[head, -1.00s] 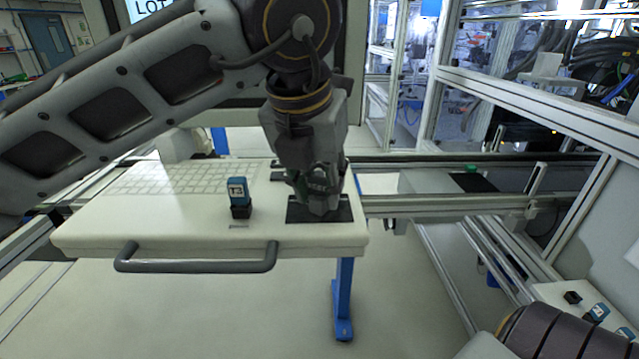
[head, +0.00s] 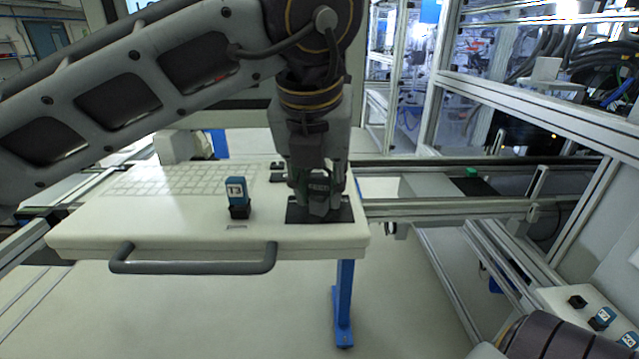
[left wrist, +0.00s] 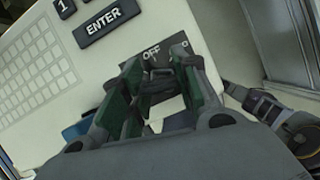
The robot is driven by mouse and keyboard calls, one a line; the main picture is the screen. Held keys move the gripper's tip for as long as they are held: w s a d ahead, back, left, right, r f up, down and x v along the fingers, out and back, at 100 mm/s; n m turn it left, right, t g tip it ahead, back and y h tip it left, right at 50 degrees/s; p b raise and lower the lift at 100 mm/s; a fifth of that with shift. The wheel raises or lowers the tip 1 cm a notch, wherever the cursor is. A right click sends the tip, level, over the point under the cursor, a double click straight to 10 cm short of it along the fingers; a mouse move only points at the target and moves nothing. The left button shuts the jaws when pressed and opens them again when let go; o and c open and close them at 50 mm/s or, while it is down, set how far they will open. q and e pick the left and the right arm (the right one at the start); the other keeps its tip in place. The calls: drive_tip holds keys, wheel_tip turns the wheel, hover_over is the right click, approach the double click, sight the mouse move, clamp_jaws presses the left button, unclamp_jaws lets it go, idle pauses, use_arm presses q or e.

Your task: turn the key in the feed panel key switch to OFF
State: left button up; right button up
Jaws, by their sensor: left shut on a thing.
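The key switch has a dark plate (head: 345,211) at the right front corner of the white panel (head: 190,232). In the left wrist view the dark plate (left wrist: 176,51) shows the word OFF. My left gripper (head: 319,207) points down over this plate. It is shut on the key, which its fingers hide in the head view. In the left wrist view the green-padded fingers of my left gripper (left wrist: 152,92) stand over the plate, and I cannot make out the key or its angle. My right gripper is not in view.
A blue T3 tag (head: 236,189) stands in a dark holder left of my gripper. A keypad and an ENTER key (left wrist: 107,18) lie behind. A grey handle (head: 192,266) runs along the panel front. More blue tags (head: 602,317) stand at the lower right.

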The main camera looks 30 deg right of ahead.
use_arm(q)
drive_tip(key=shift+n+t+b, duration=0.3)
drive_tip(key=shift+n+b, duration=0.05)
drive_tip(key=shift+n, duration=0.45)
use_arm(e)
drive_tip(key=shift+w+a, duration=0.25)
use_arm(q)
drive_tip(key=o, duration=1.1)
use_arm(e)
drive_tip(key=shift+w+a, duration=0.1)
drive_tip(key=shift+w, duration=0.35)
use_arm(q)
drive_tip(key=o, duration=0.4)
drive_tip(key=shift+o, duration=0.2)
drive_tip(key=shift+r, duration=0.25)
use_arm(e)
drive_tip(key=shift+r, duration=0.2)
use_arm(q)
drive_tip(key=shift+r+p, duration=1.95)
drive_tip(key=shift+r, duration=1.2)
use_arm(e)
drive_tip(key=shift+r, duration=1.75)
use_arm(q)
drive_tip(key=shift+r, duration=0.1)
